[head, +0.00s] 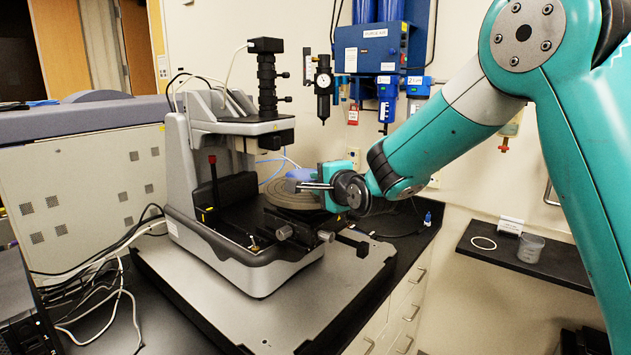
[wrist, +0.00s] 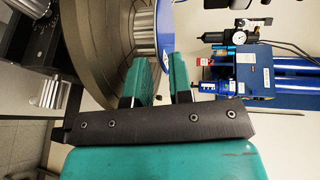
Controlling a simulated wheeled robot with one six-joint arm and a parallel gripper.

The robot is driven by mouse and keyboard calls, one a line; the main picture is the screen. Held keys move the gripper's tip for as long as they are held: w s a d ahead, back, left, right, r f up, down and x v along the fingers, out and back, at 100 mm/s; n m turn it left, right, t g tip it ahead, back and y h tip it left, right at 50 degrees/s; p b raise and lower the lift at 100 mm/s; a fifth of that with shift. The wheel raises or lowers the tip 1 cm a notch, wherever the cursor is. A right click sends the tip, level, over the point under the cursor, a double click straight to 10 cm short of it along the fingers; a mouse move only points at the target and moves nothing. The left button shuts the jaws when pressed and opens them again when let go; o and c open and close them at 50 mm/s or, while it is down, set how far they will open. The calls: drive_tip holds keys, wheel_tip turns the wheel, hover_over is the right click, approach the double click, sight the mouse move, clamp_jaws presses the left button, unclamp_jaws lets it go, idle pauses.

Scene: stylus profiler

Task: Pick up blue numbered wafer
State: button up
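The blue wafer (wrist: 166,30) shows in the wrist view as a thin blue edge beside a silver ribbed cylinder. Its lower end lines up with the gap between my fingertips; I cannot tell if it lies between them. No number is readable. In the head view, a pale blue shape (head: 299,174) on the round stage (head: 289,200) seems to be the wafer, partly hidden by my gripper. My gripper (wrist: 169,77) has two teal fingers apart with a gap between them. In the head view my gripper (head: 312,186) is at the right side of the stage.
The profiler (head: 205,150) stands around the stage, with a black vertical optics column (head: 267,80) above it. A blue panel with regulators (head: 375,45) is on the wall behind. A dark shelf (head: 560,262) at the right holds a clear cup (head: 531,248) and a white ring (head: 483,243).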

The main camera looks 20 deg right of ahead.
drive_tip(key=shift+w+a+f, duration=0.15)
drive_tip(key=shift+w, duration=0.5)
clamp_jaws()
wheel_tip(320, 180, up, 3)
drive_tip(key=shift+f+p, duration=0.15)
drive_tip(key=shift+p, duration=0.45)
drive_tip(key=shift+f, duration=0.1)
drive_tip(key=r+b+v, duration=0.1)
drive_tip(key=r+v, duration=0.1)
drive_tip(key=v, duration=1.2)
drive_tip(key=shift+s+r, duration=0.1)
drive_tip(key=shift+s, duration=0.05)
